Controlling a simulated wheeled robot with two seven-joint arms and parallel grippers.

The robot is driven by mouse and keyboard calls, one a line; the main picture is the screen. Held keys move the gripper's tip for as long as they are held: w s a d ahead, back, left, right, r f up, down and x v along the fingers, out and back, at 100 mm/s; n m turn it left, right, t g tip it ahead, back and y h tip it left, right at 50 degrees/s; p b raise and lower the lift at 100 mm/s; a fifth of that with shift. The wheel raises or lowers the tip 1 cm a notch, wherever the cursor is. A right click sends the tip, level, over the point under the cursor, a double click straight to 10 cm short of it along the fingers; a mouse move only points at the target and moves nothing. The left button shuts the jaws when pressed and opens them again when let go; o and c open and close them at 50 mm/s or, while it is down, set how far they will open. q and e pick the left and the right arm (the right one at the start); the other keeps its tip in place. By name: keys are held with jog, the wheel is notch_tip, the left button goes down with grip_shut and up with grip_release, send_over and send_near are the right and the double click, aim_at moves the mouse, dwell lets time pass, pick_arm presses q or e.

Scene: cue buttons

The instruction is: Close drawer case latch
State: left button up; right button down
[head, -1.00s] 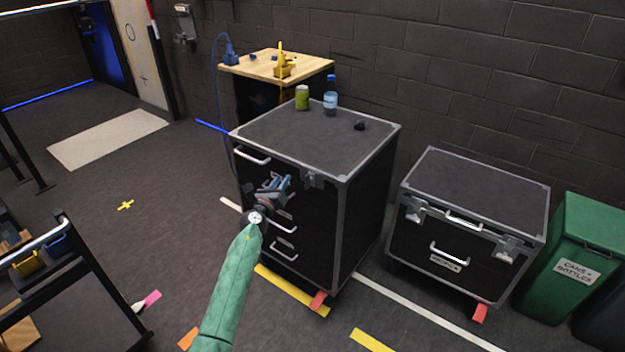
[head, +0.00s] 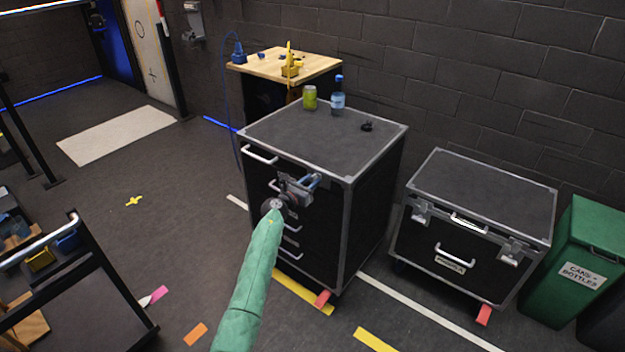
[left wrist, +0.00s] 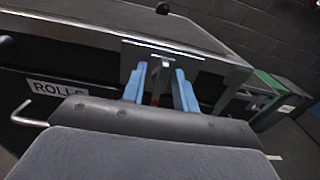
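The drawer case (head: 325,135) is a black box with grey metal edges and several white-handled drawers, standing in the middle of the head view. Its latch (left wrist: 160,52) shows in the left wrist view as a metal plate with a hanging piece, at the top edge of the front. My left gripper (head: 314,181) is at the upper front of the case and mostly covers the latch in the head view. In the left wrist view its two blue fingers (left wrist: 160,80) are apart, one on each side of the latch's hanging piece. Contact cannot be told. My right gripper is out of view.
A green can (head: 310,97), a bottle (head: 338,98) and a small dark object (head: 367,126) stand on the case. A lower latched case (head: 480,190) and a green bin (head: 570,260) are at the right. A wooden-topped table (head: 270,66) stands behind.

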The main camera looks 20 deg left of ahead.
pick_arm(q)
jog(key=shift+w+d, duration=0.2)
jog(key=shift+w, duration=0.3)
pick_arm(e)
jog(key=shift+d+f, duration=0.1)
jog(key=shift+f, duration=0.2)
pick_arm(q)
grip_shut()
